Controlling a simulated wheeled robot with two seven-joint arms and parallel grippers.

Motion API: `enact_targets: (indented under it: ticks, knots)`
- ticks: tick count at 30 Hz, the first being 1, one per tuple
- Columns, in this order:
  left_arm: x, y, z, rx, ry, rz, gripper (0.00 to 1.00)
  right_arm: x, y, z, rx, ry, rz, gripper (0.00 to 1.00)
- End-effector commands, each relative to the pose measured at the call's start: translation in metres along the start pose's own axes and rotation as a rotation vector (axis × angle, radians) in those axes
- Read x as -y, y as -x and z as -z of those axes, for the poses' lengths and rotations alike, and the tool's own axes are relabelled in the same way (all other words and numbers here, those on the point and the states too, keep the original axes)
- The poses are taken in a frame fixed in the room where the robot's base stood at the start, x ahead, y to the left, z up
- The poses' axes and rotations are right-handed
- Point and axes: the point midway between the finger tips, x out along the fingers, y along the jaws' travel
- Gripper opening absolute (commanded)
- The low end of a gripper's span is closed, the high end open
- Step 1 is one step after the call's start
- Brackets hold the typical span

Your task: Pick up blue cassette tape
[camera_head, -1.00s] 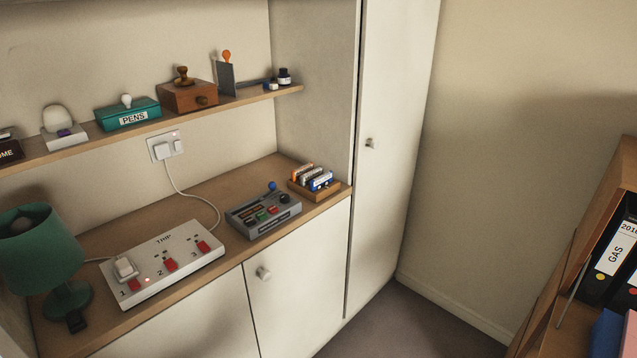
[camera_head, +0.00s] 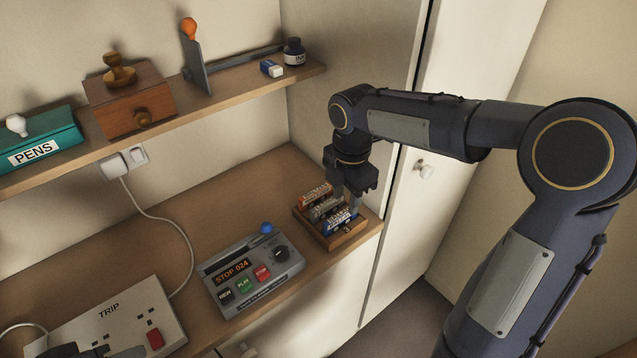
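The blue cassette tape (camera_head: 341,223) stands in a small wooden rack (camera_head: 347,241) near the right end of the desk. It is the front one of the cassettes there. My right gripper (camera_head: 347,204) points down over the rack, with its two fingers apart and their tips close to the blue cassette's top. The fingers hide part of the cassettes, and I cannot tell whether they touch the blue one. A dark part at the bottom left edge (camera_head: 92,352) looks like my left gripper, mostly cut off.
A grey cassette player (camera_head: 232,290) with a blue-knobbed lever is left of the rack. A white TRIP power strip (camera_head: 122,315) is at lower left. The shelf (camera_head: 225,105) above holds a wooden box, ink bottle and eraser. A white cupboard door (camera_head: 470,65) is right.

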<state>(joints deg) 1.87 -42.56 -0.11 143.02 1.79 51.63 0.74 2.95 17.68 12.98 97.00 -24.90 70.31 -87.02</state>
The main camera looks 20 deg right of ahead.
Motion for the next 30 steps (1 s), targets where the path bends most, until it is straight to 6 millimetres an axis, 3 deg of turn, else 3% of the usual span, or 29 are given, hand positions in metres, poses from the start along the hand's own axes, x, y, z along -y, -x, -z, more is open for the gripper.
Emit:
enact_targets:
  ticks: [5,21,29,30]
  knots:
    - [-0.001,0.002,0.001,0.0,0.0,0.0,0.36,-0.007,-0.011,-0.001,0.004,0.062,0.017,0.37]
    - [-0.002,0.004,0.002,0.001,0.0,0.0,0.36,-0.005,-0.079,-0.001,0.003,0.059,0.016,0.37]
    - [-0.002,0.004,0.002,0.001,0.0,0.0,0.36,-0.005,-0.082,-0.001,0.004,0.058,0.013,0.37]
    - [-0.002,0.004,0.002,0.0,0.0,0.0,0.36,-0.005,-0.082,-0.001,0.004,0.058,0.013,0.33]
